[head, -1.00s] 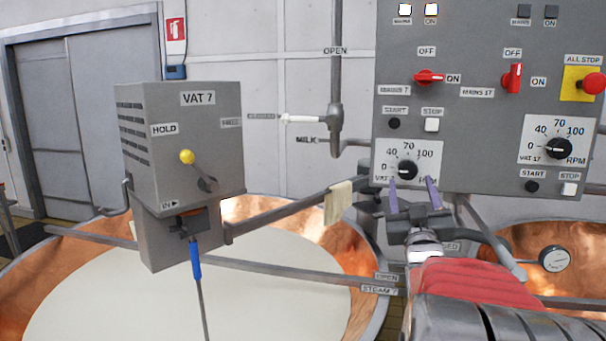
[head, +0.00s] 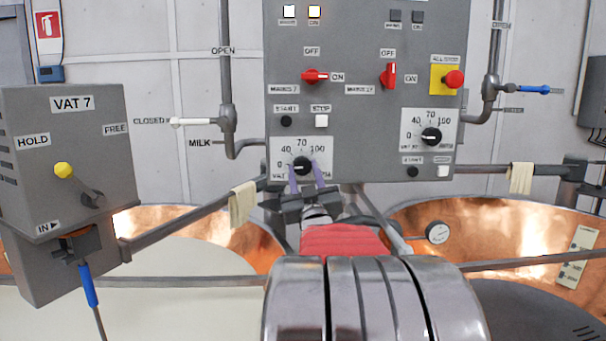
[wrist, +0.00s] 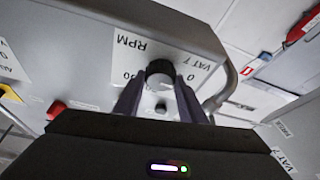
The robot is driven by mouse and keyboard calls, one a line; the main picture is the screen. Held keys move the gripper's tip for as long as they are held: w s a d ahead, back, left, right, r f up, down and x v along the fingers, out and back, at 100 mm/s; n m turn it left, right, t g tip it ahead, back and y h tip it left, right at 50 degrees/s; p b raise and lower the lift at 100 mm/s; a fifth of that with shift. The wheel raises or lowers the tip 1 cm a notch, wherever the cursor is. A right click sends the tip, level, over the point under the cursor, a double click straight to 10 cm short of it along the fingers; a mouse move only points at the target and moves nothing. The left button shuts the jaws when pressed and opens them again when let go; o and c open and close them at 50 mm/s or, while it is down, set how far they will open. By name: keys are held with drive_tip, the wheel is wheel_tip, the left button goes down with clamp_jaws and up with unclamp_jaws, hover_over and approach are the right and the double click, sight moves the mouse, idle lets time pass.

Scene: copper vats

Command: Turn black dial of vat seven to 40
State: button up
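The black dial of vat seven (head: 303,166) sits on a white scale plate (head: 279,148) marked 0, 40, 70, 100 and RPM, low on the grey control panel. Its pointer is too small to read surely. My gripper (head: 304,167) is open in front of the dial, with one purple-grey finger toward each side of it. In the wrist view the dial (wrist: 160,72) shows between the tips of my open gripper (wrist: 158,80), with gaps visible. I cannot tell whether the fingertips reach alongside the knob. The fingers hide part of the plate's lower lettering.
The vat 17 dial (head: 431,136), red switches (head: 315,77) and red stop button (head: 454,79) are on the same panel. The START button (head: 286,121) and STOP button (head: 321,121) are just above the dial. The VAT 7 box (head: 68,150) stands left, over a copper vat.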

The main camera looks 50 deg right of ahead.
drive_tip(key=c, duration=0.4)
drive_tip(key=shift+a, duration=0.15)
drive_tip(key=shift+c, duration=0.7)
